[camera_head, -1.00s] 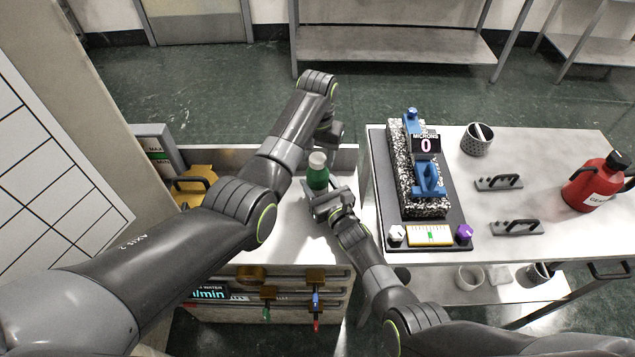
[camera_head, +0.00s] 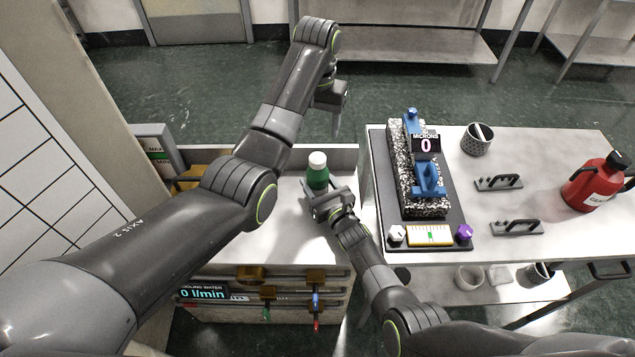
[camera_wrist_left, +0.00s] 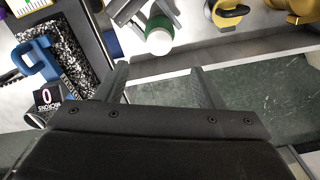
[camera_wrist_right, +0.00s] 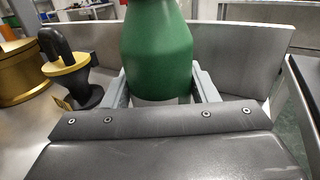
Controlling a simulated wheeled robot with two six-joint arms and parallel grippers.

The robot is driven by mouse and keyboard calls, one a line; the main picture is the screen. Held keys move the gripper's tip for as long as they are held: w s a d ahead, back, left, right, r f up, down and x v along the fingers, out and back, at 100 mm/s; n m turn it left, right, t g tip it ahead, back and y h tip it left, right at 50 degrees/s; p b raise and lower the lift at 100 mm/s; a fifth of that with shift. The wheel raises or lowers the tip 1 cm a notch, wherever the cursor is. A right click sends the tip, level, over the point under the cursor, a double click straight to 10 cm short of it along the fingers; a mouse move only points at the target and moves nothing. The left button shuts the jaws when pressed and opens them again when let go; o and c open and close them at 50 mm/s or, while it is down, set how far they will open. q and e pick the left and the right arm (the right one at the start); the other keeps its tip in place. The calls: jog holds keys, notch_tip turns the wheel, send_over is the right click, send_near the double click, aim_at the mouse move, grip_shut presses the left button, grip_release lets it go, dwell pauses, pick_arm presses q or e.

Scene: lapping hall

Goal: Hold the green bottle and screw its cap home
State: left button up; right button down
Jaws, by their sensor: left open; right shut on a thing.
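The green bottle (camera_head: 317,178) stands upright on the left grey bench, with its white cap (camera_head: 317,159) on top. In the right wrist view the bottle (camera_wrist_right: 157,55) sits between the fingers, its top out of the picture. My right gripper (camera_head: 328,196) is shut on the bottle from the front. My left gripper (camera_head: 331,97) is open and empty, behind and above the bottle, apart from the cap. In the left wrist view the fingers (camera_wrist_left: 160,85) are spread, and the white cap (camera_wrist_left: 159,41) lies beyond them. Whether the cap is fully seated cannot be told.
A low back wall (camera_head: 345,160) edges the left bench. To the right a table holds a black tray (camera_head: 455,215) with a speckled block and blue gauge, a mesh cup (camera_head: 477,140), black-handled plates and a red can (camera_head: 597,182). Valves and a display line the bench front.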

aim_at(323, 190)
pick_arm(q)
jog(key=shift+r, duration=0.8)
pick_arm(e)
jog(key=shift+c, duration=2.3)
grip_release()
jog(key=shift+s+d, duration=0.2)
jog(key=shift+s, duration=0.2)
jog(key=p+v, duration=0.1)
jog(key=v, duration=0.4)
jog(key=shift+s+d+p, duration=0.15)
jog(key=shift+s+p, duration=0.05)
jog(key=shift+p, duration=0.15)
pick_arm(q)
jog(key=shift+r, duration=0.65)
pick_arm(e)
jog(key=v, duration=1.1)
jog(key=shift+f, duration=0.1)
